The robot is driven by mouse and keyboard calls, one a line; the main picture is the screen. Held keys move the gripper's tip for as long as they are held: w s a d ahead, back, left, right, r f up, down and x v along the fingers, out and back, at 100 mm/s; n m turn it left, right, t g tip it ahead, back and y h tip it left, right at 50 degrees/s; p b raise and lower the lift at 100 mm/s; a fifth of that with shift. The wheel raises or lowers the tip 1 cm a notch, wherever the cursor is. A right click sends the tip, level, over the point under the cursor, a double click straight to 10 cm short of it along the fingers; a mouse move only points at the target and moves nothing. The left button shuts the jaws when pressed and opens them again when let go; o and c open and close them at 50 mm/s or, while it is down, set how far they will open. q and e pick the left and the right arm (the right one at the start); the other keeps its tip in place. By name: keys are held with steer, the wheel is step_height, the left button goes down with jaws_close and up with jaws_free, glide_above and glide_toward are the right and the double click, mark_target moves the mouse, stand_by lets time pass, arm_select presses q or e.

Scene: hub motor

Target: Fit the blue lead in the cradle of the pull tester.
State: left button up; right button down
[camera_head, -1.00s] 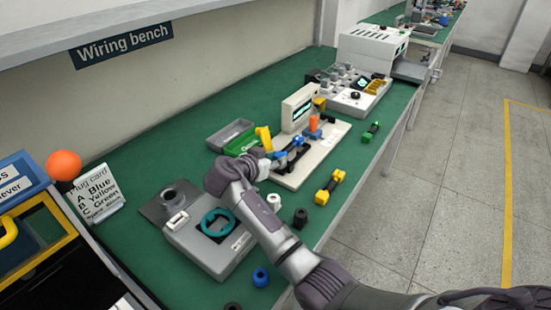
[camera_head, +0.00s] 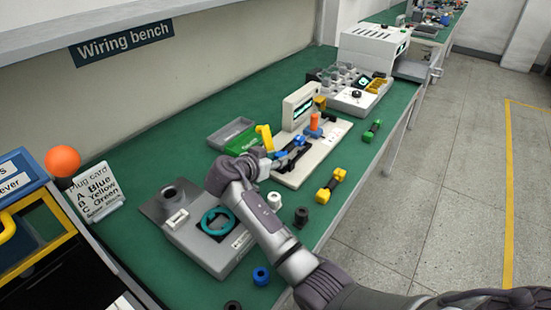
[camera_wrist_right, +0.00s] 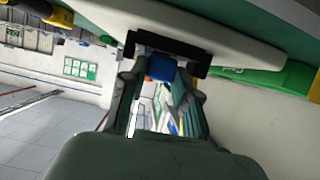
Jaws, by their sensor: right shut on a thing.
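The pull tester (camera_head: 302,173) is a pale base with an upright screen and an orange knob, at the middle of the bench. My right gripper (camera_head: 270,161) reaches over its near left side. In the right wrist view my right gripper (camera_wrist_right: 160,85) is shut on the blue lead (camera_wrist_right: 161,68), whose blue block shows between the fingertips. The blue block is at the opening of the black cradle (camera_wrist_right: 196,54), with black arms on both sides. I cannot tell whether it is fully seated. Blue also shows by the fingers in the head view. My left gripper is not in view.
A yellow lead (camera_head: 330,185) and a green lead (camera_head: 372,131) lie to the right of the tester. A grey fixture with a teal ring (camera_head: 216,222) is in front left. Small spools lie along the near edge.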

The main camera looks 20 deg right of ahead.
steer(key=shift+f, duration=0.15)
steer(key=c, duration=0.8)
jaws_free()
steer(key=shift+o, duration=0.2)
steer(key=shift+r, duration=0.3)
step_height(320, 180, up, 9)
steer(key=shift+r, duration=0.2)
